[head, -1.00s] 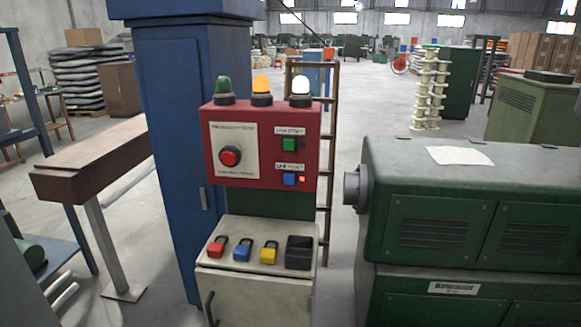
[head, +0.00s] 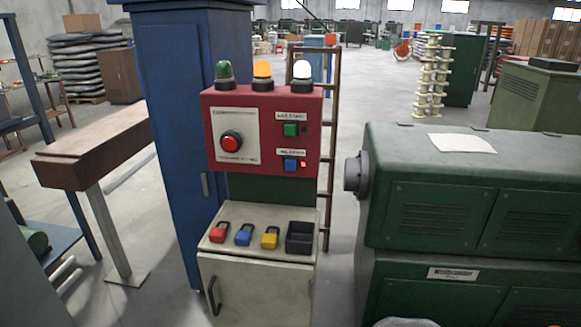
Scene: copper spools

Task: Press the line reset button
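A red control panel (head: 213,160) stands upright in the middle of the head view. A large round red button (head: 231,143) is on the pale plate at the left. Nothing covers the buttons. Neither gripper is in view.
Below the panel, a pale cabinet (head: 255,285) carries red, blue and yellow padlocks and a black bin (head: 300,238). A blue column (head: 170,130) stands behind. A green machine (head: 470,200) is close on the right, a brown-topped bench (head: 95,155) on the left.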

